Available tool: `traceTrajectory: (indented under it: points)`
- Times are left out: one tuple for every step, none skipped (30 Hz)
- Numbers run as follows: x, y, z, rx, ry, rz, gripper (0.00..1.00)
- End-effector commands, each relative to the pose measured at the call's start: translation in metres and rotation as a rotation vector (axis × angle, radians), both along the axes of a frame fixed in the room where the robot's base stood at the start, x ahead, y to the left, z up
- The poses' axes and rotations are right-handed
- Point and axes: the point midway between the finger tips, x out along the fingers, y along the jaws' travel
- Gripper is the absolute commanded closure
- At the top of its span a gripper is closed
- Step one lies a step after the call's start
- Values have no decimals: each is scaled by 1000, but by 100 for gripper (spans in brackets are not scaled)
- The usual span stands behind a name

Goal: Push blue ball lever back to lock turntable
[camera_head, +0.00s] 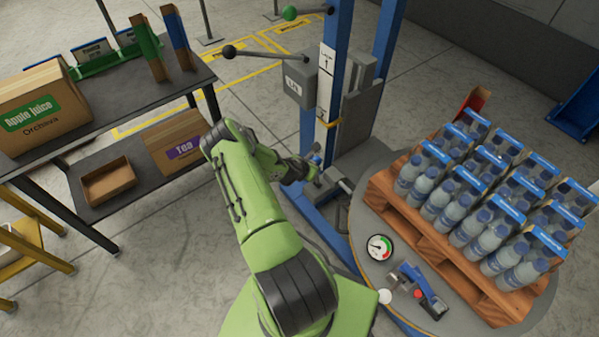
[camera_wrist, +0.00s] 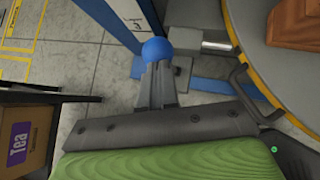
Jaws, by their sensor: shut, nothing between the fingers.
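The blue ball (camera_wrist: 156,50) of the lever shows in the wrist view just beyond the fingertips of my gripper (camera_wrist: 157,70). The gripper is shut with nothing between its fingers. The tips overlap the ball's near edge in the picture; whether they touch it I cannot tell. The lever's rod is mostly hidden. In the head view my gripper (camera_head: 312,168) is low beside the blue post, at the left edge of the round grey turntable (camera_head: 375,325). The turntable also shows at the upper right of the wrist view (camera_wrist: 250,45).
A wooden pallet (camera_head: 440,240) with packed water bottles (camera_head: 490,190) stands on the turntable. The blue post (camera_head: 338,40) carries a grey box (camera_head: 300,85) and levers with black and green balls. A dark shelf (camera_head: 110,95) with cartons stands left. Floor between shelf and post is clear.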

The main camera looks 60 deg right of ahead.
Motion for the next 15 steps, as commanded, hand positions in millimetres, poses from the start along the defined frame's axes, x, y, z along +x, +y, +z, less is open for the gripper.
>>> traceTrajectory:
  points:
    - [-5, -13, 11, 28, -21, -8, 100]
    - [-7, -20, 12, 51, -31, -7, 100]
    - [-10, -27, 12, 80, -46, -5, 100]
    - [-12, -32, 11, 103, -56, -5, 100]
    - [-12, -34, 9, 101, -51, 0, 100]
    - [-15, -40, 9, 99, -49, -1, 100]
    - [-17, -44, 8, 99, -49, -1, 100]
    - [-19, -48, 7, 100, -49, -1, 100]
    - [-21, -53, 6, 100, -49, 1, 100]
    - [-23, -56, 5, 101, -49, -1, 100]
    - [-25, -60, 5, 102, -49, -1, 100]
    - [-27, -64, 4, 102, -49, 1, 100]
    - [-28, -67, 3, 103, -51, 1, 100]
    - [-29, -70, 3, 103, -51, 1, 100]
    - [-32, -74, 3, 104, -50, 0, 100]
